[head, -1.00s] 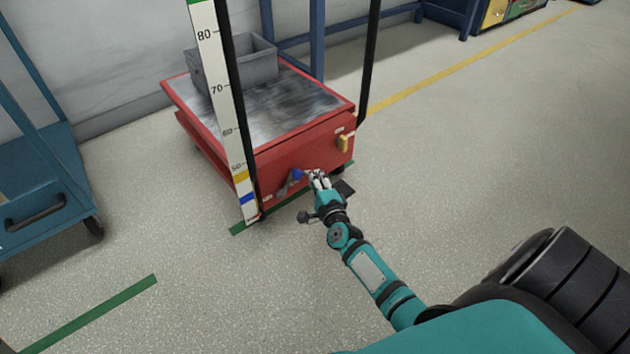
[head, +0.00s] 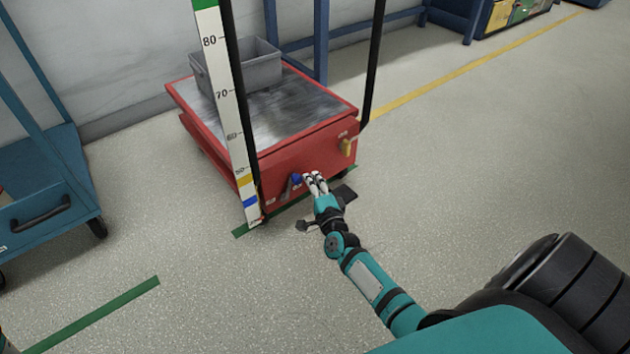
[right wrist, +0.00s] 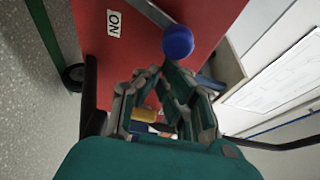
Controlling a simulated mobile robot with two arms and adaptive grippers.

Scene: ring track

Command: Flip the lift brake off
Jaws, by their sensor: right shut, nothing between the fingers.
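The brake lever is a grey bar with a blue knob (head: 296,179) on the front face of the red lift cart (head: 330,133). In the head view it slants up to the right. The right wrist view shows the blue knob (right wrist: 178,42) just beyond my fingers, beside a white "ON" label (right wrist: 114,23) on the red panel. My right gripper (head: 314,178) is shut and empty, just right of the knob. In the right wrist view its fingertips (right wrist: 162,76) appear slightly apart from the knob; exact contact cannot be told. My left gripper is out of view.
A yellow handle (head: 348,147) sits on the cart's front at the right. A grey bin (head: 254,70) stands on the cart top. A scale post (head: 228,110) rises at the cart's left. A blue trolley (head: 50,205) stands at left. The floor in front is clear.

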